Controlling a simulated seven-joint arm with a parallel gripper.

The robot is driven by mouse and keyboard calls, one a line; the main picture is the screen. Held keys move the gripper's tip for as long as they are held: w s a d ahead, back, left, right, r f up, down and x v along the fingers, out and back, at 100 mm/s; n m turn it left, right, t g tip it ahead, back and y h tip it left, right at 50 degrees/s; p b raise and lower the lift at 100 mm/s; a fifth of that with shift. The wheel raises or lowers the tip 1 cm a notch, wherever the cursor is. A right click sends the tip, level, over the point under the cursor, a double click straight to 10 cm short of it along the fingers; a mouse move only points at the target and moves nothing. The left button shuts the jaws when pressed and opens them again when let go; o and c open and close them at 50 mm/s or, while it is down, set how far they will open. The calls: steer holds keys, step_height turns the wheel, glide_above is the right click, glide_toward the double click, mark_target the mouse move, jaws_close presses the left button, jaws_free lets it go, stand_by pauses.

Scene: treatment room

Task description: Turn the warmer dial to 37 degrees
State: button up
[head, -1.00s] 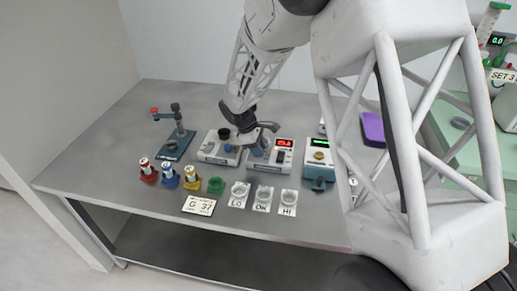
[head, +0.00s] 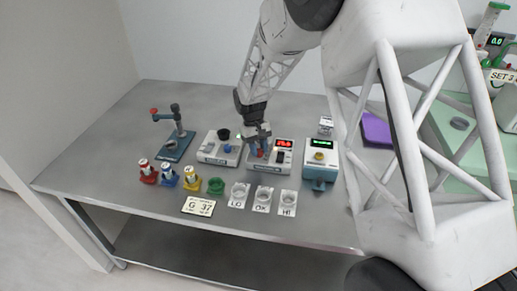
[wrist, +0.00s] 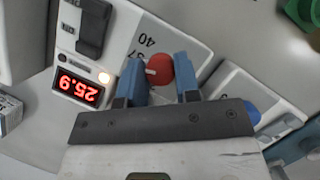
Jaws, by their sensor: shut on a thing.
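The warmer (head: 283,152) is a white box on the bench with a red-lit display, and it fills the upper middle of the wrist view (wrist: 185,35). Its display (wrist: 78,87) appears upside down there and reads 25.9. The warmer dial (wrist: 160,70) is a round red knob with a white pointer mark. Printed numbers 40 and partly hidden 37 show beside it. My gripper (wrist: 157,80) has its blue fingers on either side of the dial, shut on it.
A teal-based device with a green display (head: 320,165) stands to the right. Cups labelled LO, OK and HI (head: 263,199) and a G 37 card (head: 199,206) lie in front.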

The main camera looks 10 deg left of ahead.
steer(key=shift+m, duration=0.6)
steer(key=o, duration=0.9)
steer(key=shift+r, duration=0.15)
steer(key=v, duration=0.7)
steer(key=shift+w+r, duration=0.2)
steer(key=shift+r, duration=0.05)
steer(key=shift+d, duration=0.1)
